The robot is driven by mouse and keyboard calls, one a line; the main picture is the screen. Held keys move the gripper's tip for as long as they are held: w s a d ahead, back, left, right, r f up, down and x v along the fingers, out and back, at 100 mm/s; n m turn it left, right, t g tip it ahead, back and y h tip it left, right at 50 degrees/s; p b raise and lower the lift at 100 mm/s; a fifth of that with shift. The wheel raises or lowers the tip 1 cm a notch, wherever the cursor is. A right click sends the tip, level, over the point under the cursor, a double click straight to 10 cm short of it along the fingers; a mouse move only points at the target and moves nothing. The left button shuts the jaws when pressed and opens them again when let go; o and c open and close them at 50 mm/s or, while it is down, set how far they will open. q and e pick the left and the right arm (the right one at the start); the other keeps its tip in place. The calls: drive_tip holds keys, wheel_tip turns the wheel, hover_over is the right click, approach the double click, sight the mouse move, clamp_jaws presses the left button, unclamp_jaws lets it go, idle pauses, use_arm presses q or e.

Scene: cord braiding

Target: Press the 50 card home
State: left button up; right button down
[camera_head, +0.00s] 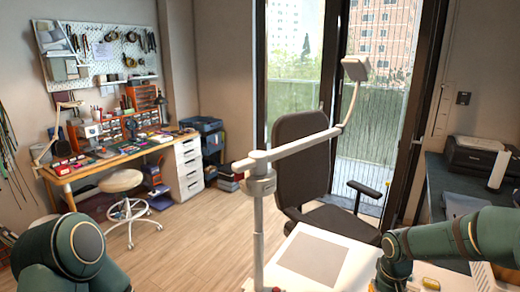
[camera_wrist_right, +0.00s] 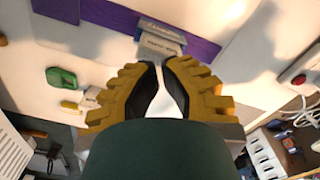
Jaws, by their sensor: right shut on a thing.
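In the right wrist view my right gripper (camera_wrist_right: 162,64) has its yellow-padded fingers nearly together. A small grey card (camera_wrist_right: 160,46) with tiny printing shows right at the fingertips, and I take it as the thing gripped. A second blue-grey labelled piece (camera_wrist_right: 162,27) is just beyond it, over a purple strip (camera_wrist_right: 203,50). I cannot read a 50 on either, nor tell how deep the card sits. In the head view my right arm reaches down to the white table (camera_head: 345,275) at the lower right, with its gripper out of sight. Only my left arm's upper part shows there.
In the wrist view a green item (camera_wrist_right: 61,78) and a small yellow one (camera_wrist_right: 70,106) lie left of the gripper. A power strip (camera_wrist_right: 300,79) and cables are at right. A lamp post (camera_head: 258,220) and an office chair (camera_head: 305,165) stand by the table.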

drive_tip(key=shift+f+b, duration=1)
drive_tip(key=shift+f, duration=0.5)
drive_tip(key=shift+r, duration=0.1)
drive_tip(key=shift+r+p, duration=2.9)
drive_tip(key=shift+r, duration=1.1)
drive_tip(key=shift+f, duration=0.1)
